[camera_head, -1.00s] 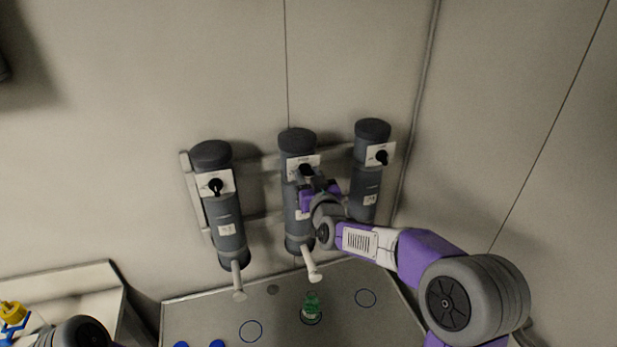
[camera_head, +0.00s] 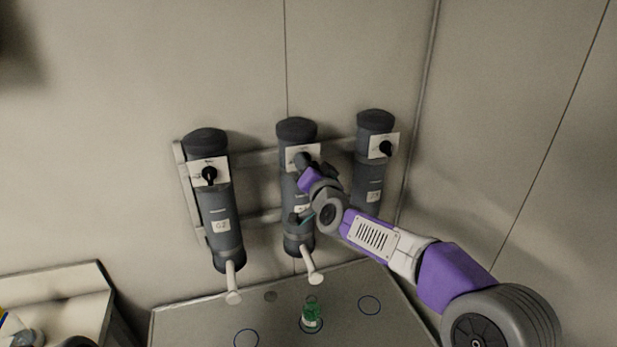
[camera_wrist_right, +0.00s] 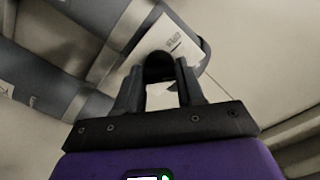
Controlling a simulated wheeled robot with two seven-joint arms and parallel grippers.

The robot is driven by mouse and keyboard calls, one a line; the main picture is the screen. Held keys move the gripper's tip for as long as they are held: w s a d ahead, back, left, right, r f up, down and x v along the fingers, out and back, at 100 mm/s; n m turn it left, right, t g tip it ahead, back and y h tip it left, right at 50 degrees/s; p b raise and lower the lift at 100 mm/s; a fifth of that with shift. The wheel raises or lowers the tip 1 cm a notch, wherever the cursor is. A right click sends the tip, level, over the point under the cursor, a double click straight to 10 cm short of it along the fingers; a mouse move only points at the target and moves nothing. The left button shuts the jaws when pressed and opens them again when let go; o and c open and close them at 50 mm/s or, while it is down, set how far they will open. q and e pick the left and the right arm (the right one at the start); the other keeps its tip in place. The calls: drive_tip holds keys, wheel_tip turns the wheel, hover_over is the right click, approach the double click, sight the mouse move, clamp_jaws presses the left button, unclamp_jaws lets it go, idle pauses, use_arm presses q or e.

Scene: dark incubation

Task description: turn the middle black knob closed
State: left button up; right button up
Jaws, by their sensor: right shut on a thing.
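Three dark grey cylinders are fixed to the wall, each with a white plate near its top. The middle cylinder (camera_head: 297,131) has its black knob (camera_wrist_right: 158,66) between the fingers of my right gripper (camera_wrist_right: 157,82), which is shut on it. In the head view my right gripper (camera_head: 303,164) covers most of this knob and part of its white plate (camera_head: 314,150), so the knob's angle is hard to read. The left cylinder's black knob (camera_head: 209,175) and the right cylinder's black knob (camera_head: 386,149) show clearly and are untouched. My left gripper is not in view.
Pale spouts (camera_head: 312,273) stick out below the left and middle cylinders. A green bottle (camera_head: 311,313) stands on the grey surface (camera_head: 190,318) below, with blue rings (camera_head: 370,305) marked around. A pale basin (camera_head: 60,292) is at the lower left.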

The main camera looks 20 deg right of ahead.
drive_tip(key=shift+m+b, duration=2.5)
drive_tip(key=shift+m, duration=2.6)
drive_tip(key=o, duration=1)
drive_tip(key=shift+o, duration=0.2)
drive_tip(key=s+b, duration=0.1)
drive_tip(key=s, duration=0.6)
drive_tip(key=shift+s, duration=0.35)
